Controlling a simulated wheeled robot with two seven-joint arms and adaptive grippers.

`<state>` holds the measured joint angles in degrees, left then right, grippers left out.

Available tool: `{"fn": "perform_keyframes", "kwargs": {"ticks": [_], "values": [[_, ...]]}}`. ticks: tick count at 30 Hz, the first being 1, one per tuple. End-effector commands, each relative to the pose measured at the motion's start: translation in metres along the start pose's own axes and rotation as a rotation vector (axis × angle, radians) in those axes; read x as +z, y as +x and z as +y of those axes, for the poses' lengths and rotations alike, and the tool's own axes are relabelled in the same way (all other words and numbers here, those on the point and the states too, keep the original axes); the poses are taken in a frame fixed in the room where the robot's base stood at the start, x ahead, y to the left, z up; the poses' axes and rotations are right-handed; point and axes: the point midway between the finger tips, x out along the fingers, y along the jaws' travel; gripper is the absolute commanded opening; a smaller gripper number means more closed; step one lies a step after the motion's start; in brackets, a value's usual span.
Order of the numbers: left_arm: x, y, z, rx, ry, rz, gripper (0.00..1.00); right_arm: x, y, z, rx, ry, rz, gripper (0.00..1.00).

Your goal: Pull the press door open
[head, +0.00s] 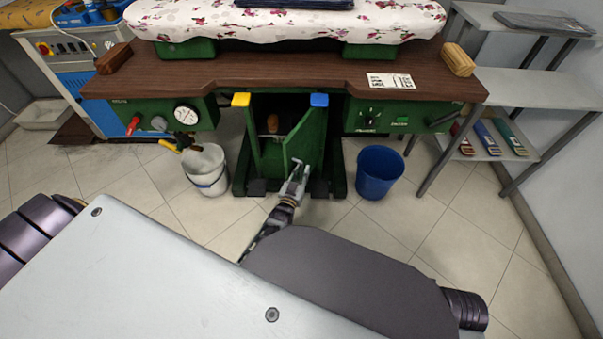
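The green press (235,118) stands under a brown wooden board. In its middle is a dark recess between a yellow-topped post and a blue-topped post. A green panel (301,143), which looks like the press door, stands at an angle there; I cannot tell how far open it is. My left gripper (299,168) is low in front of this panel, its fingers pointing up toward the panel's lower edge. The fingers are small, and I cannot tell whether they touch or hold anything. My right gripper is not in view.
A white bucket (206,170) stands left of the recess and a blue bucket (379,172) right of it. A metal shelf (535,88) is at the right. Tiled floor (455,215) is free at front right. A floral-covered ironing pad (290,24) tops the press.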

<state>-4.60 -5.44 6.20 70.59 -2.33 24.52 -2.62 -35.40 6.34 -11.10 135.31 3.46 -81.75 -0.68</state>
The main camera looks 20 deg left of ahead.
Motion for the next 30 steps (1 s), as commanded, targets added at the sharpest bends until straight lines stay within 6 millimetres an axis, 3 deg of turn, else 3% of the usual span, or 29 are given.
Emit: {"fn": "perform_keyframes", "kwargs": {"ticks": [14, 30], "values": [[0.0, -0.005, 0.0, -0.001, -0.002, 0.0, 0.21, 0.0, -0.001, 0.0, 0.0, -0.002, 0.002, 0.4], [0.001, -0.049, 0.0, -0.001, -0.002, -0.001, 0.21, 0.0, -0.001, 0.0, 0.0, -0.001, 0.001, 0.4]]}}
